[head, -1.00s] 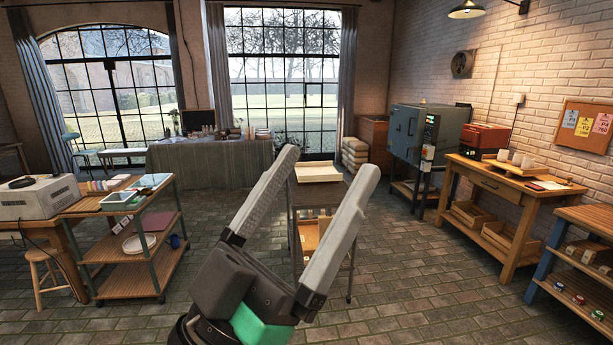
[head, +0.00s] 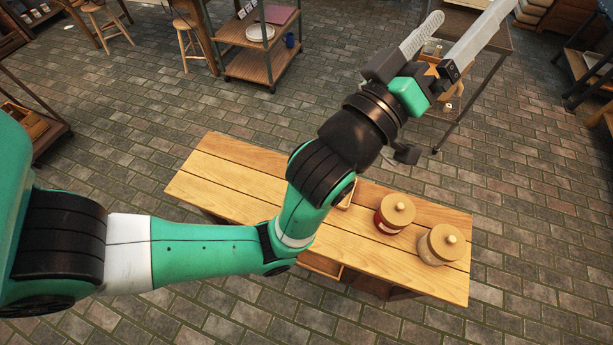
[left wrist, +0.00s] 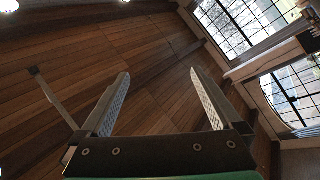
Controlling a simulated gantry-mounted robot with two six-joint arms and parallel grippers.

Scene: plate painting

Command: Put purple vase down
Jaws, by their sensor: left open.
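No purple vase shows in either view. My left gripper (head: 476,10) is at the upper right of the head view, its two long grey fingers apart. The left wrist view also shows the left gripper (left wrist: 159,73) pointing up at the wooden ceiling, with nothing between its fingers. My left arm reaches across the wooden table and hides part of its top. My right gripper is not in view.
The wooden table (head: 225,170) carries a red jar (head: 386,226) and a beige jar (head: 432,254), both with wooden lids, at its right end. A shelf trolley (head: 240,35) stands at the upper left. Brick floor (head: 120,150) is clear around the table.

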